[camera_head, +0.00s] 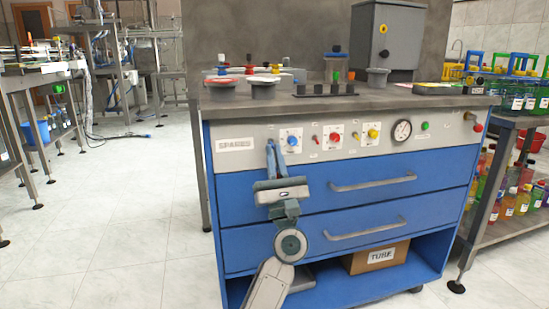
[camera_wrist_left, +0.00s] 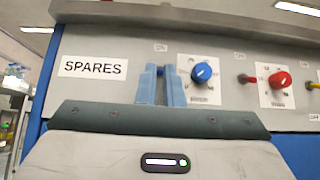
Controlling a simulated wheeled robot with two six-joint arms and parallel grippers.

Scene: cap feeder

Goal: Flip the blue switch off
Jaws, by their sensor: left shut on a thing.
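The blue switch (camera_wrist_left: 160,71) is a small lever on the grey panel, left of the round blue knob (camera_wrist_left: 203,72). Only its tip shows between my fingers in the left wrist view; its tilt cannot be told. My left gripper (camera_head: 272,147) reaches up to the panel from below, and its two blue fingers (camera_wrist_left: 161,85) are shut on the blue switch. In the head view the fingers hide the switch, with the blue knob (camera_head: 292,141) just to their right. My right gripper is not in view.
Right of the blue knob are a red lever (camera_wrist_left: 246,78), a red knob (camera_wrist_left: 281,80), a yellow knob (camera_head: 373,133) and a gauge (camera_head: 402,131). Below are blue drawers with grey handles (camera_head: 373,182). The worktop edge (camera_wrist_left: 190,13) overhangs the panel.

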